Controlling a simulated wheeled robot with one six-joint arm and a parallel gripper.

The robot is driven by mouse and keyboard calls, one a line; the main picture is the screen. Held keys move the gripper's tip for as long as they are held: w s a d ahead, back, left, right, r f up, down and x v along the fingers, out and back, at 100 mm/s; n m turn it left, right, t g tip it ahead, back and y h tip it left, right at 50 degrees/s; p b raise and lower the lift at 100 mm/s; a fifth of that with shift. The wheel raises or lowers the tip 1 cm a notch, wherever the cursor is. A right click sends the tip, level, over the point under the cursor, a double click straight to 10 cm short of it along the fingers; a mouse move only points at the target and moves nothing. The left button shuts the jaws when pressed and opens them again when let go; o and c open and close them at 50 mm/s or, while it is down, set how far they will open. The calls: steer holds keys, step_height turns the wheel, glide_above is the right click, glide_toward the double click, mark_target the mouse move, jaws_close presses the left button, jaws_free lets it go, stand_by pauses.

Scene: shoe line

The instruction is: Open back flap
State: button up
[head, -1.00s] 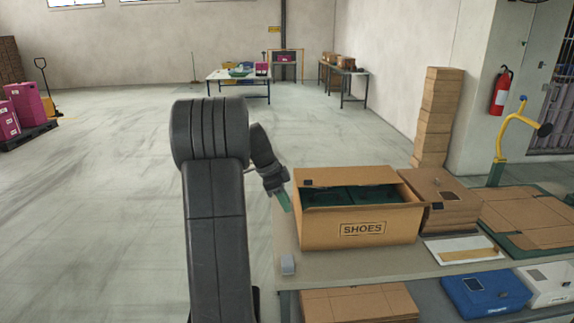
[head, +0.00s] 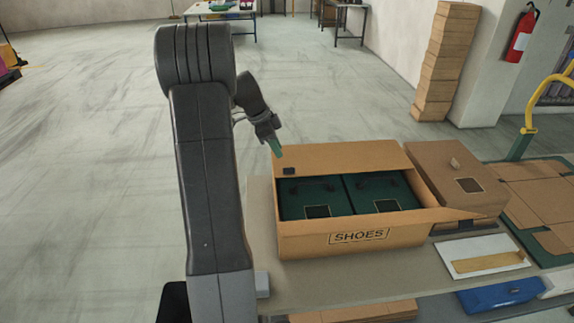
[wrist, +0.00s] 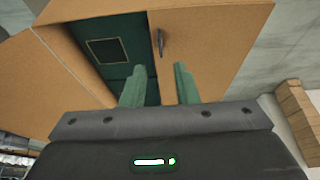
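The brown cardboard box marked SHOES (head: 352,241) stands on the table with its top partly open. Its back flap (head: 345,157) shows as a brown panel along the far side, with a small dark mark near its left end. The flap also fills the right of the wrist view (wrist: 215,45), where a dark handle-like mark lies at its edge. Two dark green shoe boxes (head: 312,197) sit inside. My gripper (head: 277,149) is at the box's back left corner, by the flap. In the wrist view its green fingers (wrist: 159,85) are apart with nothing between them. Contact with the flap cannot be told.
A white sheet (head: 475,246), a blue item (head: 497,295) and flat cardboard (head: 525,190) lie further right.

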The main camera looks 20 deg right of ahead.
mark_target(288, 168)
steer(key=p+x, duration=0.1)
steer(key=x, duration=0.7)
steer(key=shift+d+f, duration=0.2)
steer(key=shift+f, duration=0.1)
jaws_close()
